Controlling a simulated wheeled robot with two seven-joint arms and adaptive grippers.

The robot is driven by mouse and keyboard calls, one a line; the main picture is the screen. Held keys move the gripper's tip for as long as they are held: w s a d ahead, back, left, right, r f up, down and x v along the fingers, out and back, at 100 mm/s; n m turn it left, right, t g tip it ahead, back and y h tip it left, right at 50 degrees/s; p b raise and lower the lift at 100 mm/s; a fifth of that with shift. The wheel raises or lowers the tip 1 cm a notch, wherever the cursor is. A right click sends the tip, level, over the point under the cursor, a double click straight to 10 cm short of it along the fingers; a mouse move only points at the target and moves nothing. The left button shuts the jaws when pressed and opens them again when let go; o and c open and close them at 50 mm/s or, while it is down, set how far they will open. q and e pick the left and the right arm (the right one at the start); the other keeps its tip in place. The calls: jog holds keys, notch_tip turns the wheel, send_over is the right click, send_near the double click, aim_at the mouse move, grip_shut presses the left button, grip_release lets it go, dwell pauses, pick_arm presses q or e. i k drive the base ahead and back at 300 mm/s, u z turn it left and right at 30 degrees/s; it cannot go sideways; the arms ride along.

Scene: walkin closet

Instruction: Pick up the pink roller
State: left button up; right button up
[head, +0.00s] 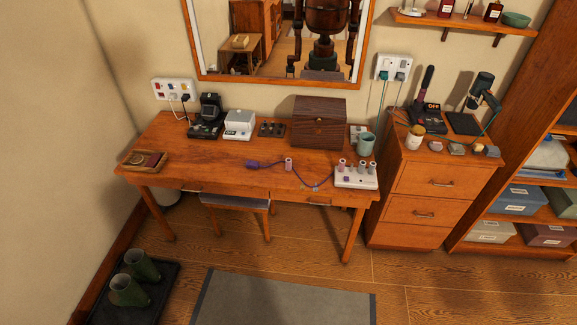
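A small upright pink roller (288,163) stands alone on the wooden dressing table (225,163), near the middle of the top. A purple brush-like item (252,164) with a purple cord lies just left of it. A white roller base (355,181) sits at the table's right end with several pale pinkish rollers (362,166) standing on it.
A dark wooden box (319,122), a white device (239,124) and a teal cup (365,144) stand along the table's back. A wooden tray (147,162) is at left. A stool (236,203) sits under the table. Green boots (128,290) stand at lower left; a grey rug (285,300) covers open floor.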

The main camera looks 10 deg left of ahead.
aim_at(288, 161)
jog(key=z, duration=0.55)
jog(key=k, duration=1.25)
jog(key=u, duration=0.4)
jog(key=i, duration=0.65)
jog(key=u, duration=0.8)
jog(key=i, duration=1.55)
jog(key=z, duration=0.8)
